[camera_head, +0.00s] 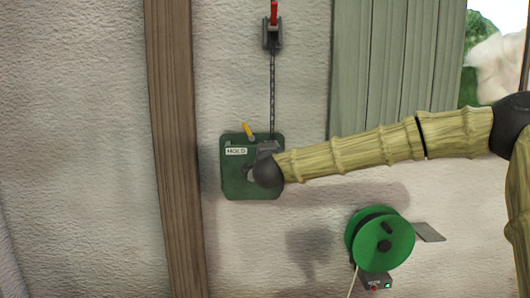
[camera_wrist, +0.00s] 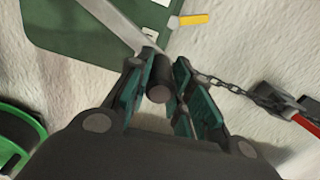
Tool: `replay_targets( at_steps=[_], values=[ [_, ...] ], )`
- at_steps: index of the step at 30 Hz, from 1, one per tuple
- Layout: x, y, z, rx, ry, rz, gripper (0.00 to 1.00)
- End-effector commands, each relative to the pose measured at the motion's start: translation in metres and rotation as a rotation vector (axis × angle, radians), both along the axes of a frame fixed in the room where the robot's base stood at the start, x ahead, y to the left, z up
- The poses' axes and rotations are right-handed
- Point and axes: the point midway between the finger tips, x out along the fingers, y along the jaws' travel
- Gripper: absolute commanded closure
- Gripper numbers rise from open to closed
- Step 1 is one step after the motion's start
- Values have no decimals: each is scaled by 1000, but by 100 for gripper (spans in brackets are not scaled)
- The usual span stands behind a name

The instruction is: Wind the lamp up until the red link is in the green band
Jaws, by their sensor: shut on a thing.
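A green winch plate (camera_head: 237,185) with a "HOLD" label and a yellow lever (camera_head: 249,130) is on the wall; the lever also shows in the wrist view (camera_wrist: 193,19). A dark chain (camera_head: 272,90) runs from it up to a grey bracket (camera_head: 272,35). The red link (camera_head: 274,13) stands at the bracket's top, at the picture's upper edge. In the wrist view my gripper (camera_wrist: 165,66) is shut on the dark round crank handle (camera_wrist: 161,78), at the end of the grey crank arm (camera_wrist: 108,20). I see neither lamp nor green band.
A wooden post (camera_head: 172,120) stands left of the plate. A green reel (camera_head: 380,240) with a pale cord is below my arm, above a small box (camera_head: 375,282) with a green light. Grey-green boards (camera_head: 390,60) hang at upper right. Bare wall lies between.

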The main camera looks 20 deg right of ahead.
Motion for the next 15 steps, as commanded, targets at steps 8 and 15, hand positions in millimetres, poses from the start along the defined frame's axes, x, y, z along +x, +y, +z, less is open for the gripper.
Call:
replay_targets(
  at_steps=[8, 15],
  values=[
    [0, -1, 0, -2, 0, -2, 58],
    [0, 1, 0, -2, 1, 1, 55]
  ],
)
